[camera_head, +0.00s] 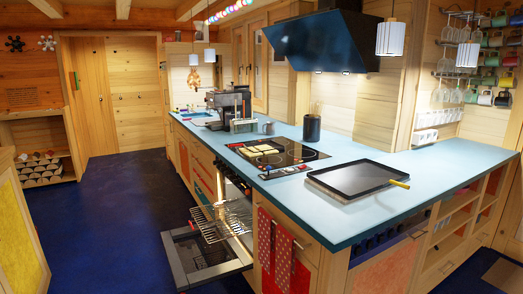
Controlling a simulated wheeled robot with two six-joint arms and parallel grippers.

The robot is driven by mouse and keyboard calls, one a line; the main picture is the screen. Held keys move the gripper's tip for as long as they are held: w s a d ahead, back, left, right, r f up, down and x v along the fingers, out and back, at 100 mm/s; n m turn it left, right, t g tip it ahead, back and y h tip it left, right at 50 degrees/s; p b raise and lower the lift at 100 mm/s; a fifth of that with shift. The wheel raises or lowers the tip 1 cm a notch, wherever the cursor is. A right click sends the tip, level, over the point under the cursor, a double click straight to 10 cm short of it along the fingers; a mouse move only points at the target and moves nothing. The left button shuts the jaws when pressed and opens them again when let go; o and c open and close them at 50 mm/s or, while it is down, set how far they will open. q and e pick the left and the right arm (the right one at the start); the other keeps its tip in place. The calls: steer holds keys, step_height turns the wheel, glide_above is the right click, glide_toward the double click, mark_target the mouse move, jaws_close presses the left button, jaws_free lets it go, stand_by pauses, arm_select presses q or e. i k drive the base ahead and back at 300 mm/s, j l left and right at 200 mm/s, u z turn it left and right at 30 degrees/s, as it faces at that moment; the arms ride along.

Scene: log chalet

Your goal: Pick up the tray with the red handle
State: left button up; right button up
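A wide, shallow dark tray (352,180) lies flat on the blue counter at the right. A short yellow handle (400,184) sticks out at its right side; no red handle shows on it. On the black hob, a small dark pan or tray holds several pale yellow slices (262,149). A small strip with red and white parts (286,172) lies at the counter's front edge near the hob; I cannot tell what it is. I see no tray that clearly has a red handle. Neither of my grippers is in view.
An oven door (205,258) hangs open low, with a wire rack (222,218) pulled out into the floor space. Red towels (274,245) hang from the counter front. A coffee machine (230,108) and dark canister (312,128) stand behind. Dark blue floor at left is clear.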

mark_target(253, 149)
steer(key=z, duration=0.35)
steer(key=i+j+z, duration=0.95)
steer(key=k+l, duration=0.05)
steer(key=k, duration=0.05)
